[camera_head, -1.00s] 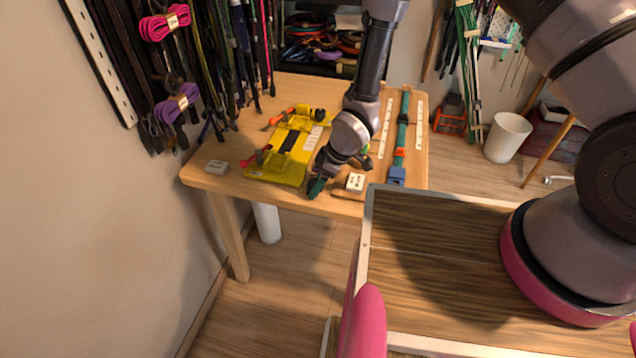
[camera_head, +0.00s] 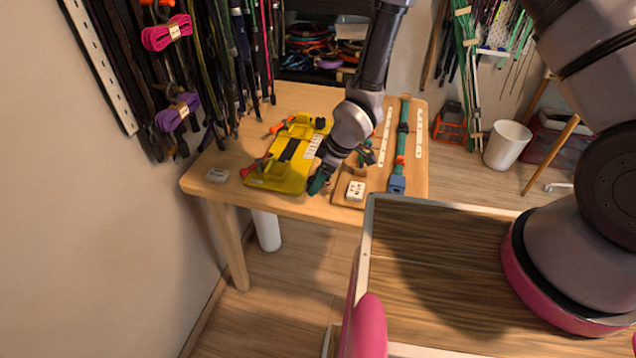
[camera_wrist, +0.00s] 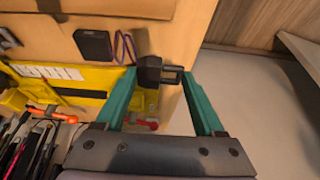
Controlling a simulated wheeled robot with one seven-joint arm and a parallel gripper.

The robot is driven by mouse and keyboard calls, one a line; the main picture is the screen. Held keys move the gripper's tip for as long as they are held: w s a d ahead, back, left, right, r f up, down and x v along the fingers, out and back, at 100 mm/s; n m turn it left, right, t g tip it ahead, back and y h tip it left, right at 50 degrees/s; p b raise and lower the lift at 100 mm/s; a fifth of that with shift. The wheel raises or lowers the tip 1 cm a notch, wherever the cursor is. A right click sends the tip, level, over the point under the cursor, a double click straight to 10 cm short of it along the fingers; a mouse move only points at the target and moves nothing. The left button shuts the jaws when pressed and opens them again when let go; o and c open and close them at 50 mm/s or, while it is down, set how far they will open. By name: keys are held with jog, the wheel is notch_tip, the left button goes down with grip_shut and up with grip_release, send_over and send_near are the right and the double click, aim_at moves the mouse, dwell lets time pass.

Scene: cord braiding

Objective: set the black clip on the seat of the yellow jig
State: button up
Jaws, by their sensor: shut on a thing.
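The yellow jig (camera_head: 268,178) lies on the table, with a black strip along its middle. It also shows at the left of the wrist view (camera_wrist: 88,78). My gripper (camera_head: 318,184) is just right of the jig's near end in the head view. In the wrist view, its teal fingers (camera_wrist: 160,76) are shut on the black clip (camera_wrist: 150,70), which has a small rectangular frame at one end. The clip is by the jig's end, near the table edge; its height is unclear. The clip is hidden in the head view, and I cannot make out the seat.
Red- and orange-handled tools (camera_head: 278,127) lie at the jig. A green strap with a blue end (camera_head: 397,184) lies farther right. Cords hang at the left.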

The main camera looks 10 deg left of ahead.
jog(key=shift+r, duration=0.15)
jog(key=shift+w+a, duration=0.15)
jog(key=shift+a, duration=2.1)
jog(key=shift+w+a, duration=0.2)
jog(key=shift+a, duration=2.1)
jog(key=shift+w+a, duration=0.15)
jog(key=shift+a, duration=2.1)
jog(key=shift+w, duration=0.15)
jog(key=shift+w+d, duration=0.15)
jog(key=shift+w, duration=1.4)
jog(key=shift+w+d, duration=0.15)
jog(key=shift+w, duration=1.4)
jog(key=shift+f, duration=0.2)
jog(key=shift+f, duration=0.5)
jog(key=shift+f, duration=0.3)
